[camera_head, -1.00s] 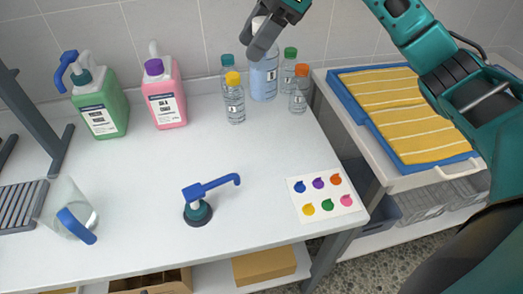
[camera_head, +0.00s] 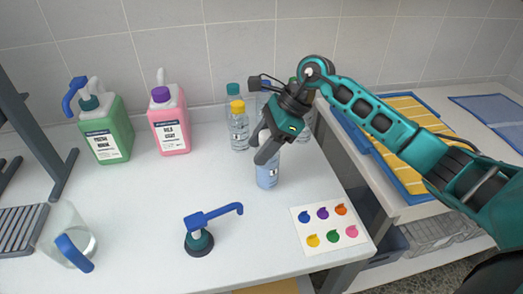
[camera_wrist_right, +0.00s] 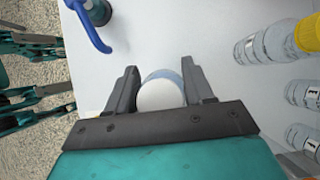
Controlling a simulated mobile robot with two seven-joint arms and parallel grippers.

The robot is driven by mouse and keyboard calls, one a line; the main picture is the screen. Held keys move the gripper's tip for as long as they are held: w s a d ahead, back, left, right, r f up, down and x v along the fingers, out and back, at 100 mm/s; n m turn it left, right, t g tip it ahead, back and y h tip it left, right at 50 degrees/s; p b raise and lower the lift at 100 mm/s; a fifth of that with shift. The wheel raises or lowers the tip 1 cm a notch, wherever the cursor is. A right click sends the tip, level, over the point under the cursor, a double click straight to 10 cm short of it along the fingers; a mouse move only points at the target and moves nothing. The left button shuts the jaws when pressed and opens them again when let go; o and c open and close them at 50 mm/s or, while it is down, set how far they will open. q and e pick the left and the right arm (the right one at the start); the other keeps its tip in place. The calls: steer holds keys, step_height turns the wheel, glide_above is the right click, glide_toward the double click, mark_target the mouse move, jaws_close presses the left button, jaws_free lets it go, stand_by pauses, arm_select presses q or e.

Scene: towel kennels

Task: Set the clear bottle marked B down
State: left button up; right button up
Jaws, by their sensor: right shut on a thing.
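The clear bottle (camera_head: 267,174) holds pale blue liquid and stands upright in my right gripper, in front of the row of bottles. Its label is partly covered and I cannot read the letter. My right gripper (camera_head: 266,148) is shut on its upper part from above. In the right wrist view the gripper (camera_wrist_right: 160,82) has its two fingers on either side of the white cap (camera_wrist_right: 158,96). The bottle's base is at or just above the white table (camera_head: 150,200); I cannot tell whether it touches.
A yellow-capped bottle (camera_head: 238,130) stands behind left, with others partly hidden by my arm. A blue-spouted pump (camera_head: 199,240) is front left, a card of coloured spots (camera_head: 330,228) front right. Green (camera_head: 107,135) and pink (camera_head: 170,130) jugs stand at the back.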

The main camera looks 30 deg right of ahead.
step_height(320, 180, down, 2)
steer(key=o, duration=1.3)
steer(key=v, duration=1.2)
steer(key=shift+w+r, duration=0.1)
steer(key=shift+r, duration=0.05)
